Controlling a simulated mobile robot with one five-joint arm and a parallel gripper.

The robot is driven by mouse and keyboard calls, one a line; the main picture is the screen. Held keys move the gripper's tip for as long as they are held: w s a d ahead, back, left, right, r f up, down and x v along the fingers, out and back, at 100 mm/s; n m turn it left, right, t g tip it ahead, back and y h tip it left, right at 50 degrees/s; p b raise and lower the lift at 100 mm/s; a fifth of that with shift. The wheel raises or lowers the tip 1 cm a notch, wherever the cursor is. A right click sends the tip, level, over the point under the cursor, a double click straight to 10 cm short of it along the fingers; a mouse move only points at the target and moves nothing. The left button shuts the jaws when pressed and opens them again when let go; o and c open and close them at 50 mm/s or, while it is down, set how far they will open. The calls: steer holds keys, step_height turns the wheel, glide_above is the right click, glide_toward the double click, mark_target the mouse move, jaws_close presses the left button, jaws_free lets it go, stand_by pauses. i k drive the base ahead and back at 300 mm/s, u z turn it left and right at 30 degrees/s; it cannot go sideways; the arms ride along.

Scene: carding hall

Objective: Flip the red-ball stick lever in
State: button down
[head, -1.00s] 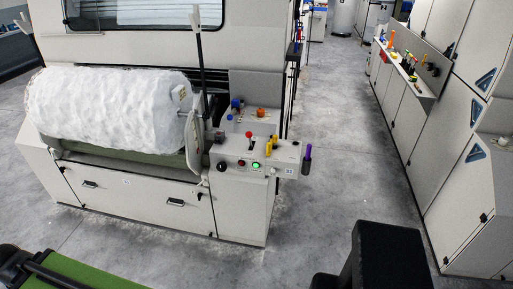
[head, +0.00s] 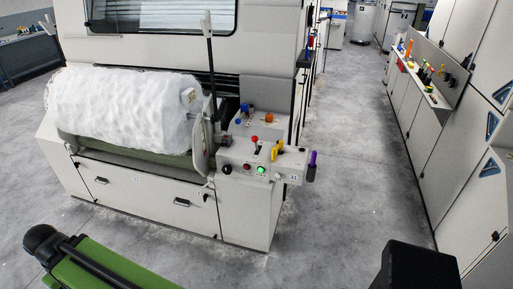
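The red-ball stick lever (head: 255,141) stands on the control panel at the right end of the carding machine. Its red ball sits on top of a short stick rising from a plate on the panel. It looks roughly upright; the exact tilt is too small to tell. My gripper is not in view. A dark part of my own body shows at the bottom right, and nothing of mine touches the lever.
Around the lever are a green lit button (head: 261,170), yellow handles (head: 278,150), blue knobs (head: 246,108) and a purple-topped handle (head: 312,165). A white fibre roll (head: 120,112) lies left. A green surface (head: 110,268) is at bottom left. The floor aisle (head: 350,150) is clear.

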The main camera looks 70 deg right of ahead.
mark_target(255, 139)
steer(key=i, duration=0.85)
steer(key=u, duration=0.05)
